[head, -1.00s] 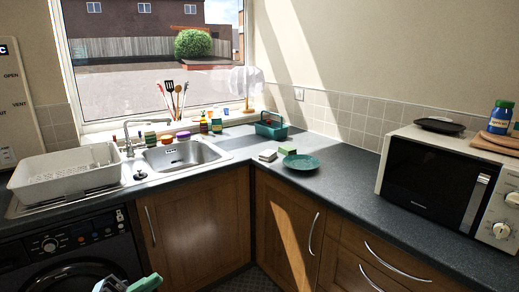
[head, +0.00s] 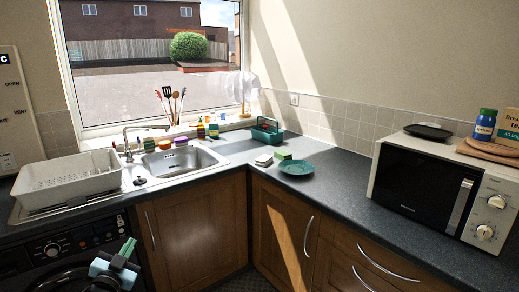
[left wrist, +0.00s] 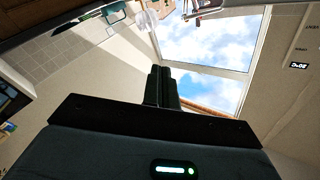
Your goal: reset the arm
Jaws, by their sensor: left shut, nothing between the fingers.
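My left gripper (head: 124,255) shows at the lower left of the head view, in front of the dark washing machine (head: 60,250). Its fingers are together and hold nothing. In the left wrist view the two dark fingers (left wrist: 161,88) lie side by side, with the window (left wrist: 205,65) and wall beyond them. They touch nothing there. My right gripper is in neither view.
A dark worktop (head: 335,180) runs around the corner. It bears a white dish rack (head: 68,182), a sink (head: 185,162), a teal plate (head: 297,167), a teal caddy (head: 267,131) and a microwave (head: 425,190). Wooden cupboards (head: 195,225) stand below. The worktop before the microwave is clear.

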